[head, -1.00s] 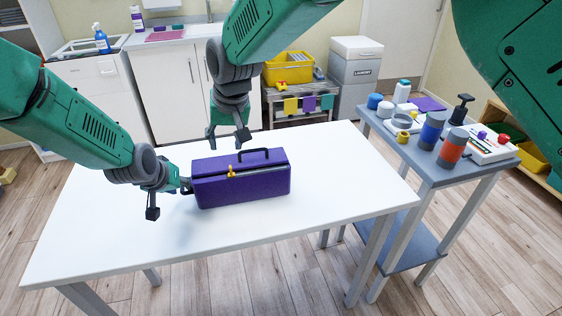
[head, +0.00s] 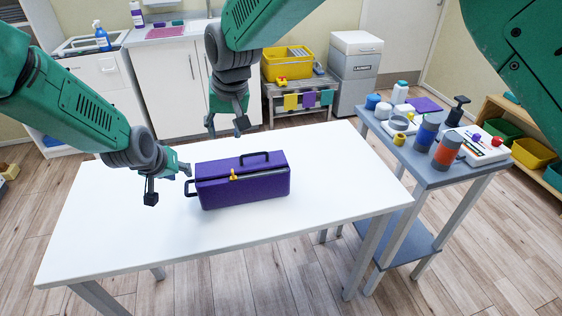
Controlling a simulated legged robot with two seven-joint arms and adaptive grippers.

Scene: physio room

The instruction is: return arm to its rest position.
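A purple box (head: 245,187) with a black top handle, a yellow latch and a dark side handle stands shut on the white table (head: 330,165). My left gripper (head: 170,180) is just left of the box, apart from its side handle. Its fingers are spread and hold nothing. My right gripper (head: 226,124) hangs above the table's back edge, behind and above the box. Its fingers are spread apart and empty. The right arm comes down from the top of the picture.
A grey-blue side table (head: 432,175) on the right holds bottles, rolls of tape and a white device. Behind the table stand a metal cart (head: 300,103) with a yellow bin and a laundry bin (head: 355,75). The front and right of the white table are clear.

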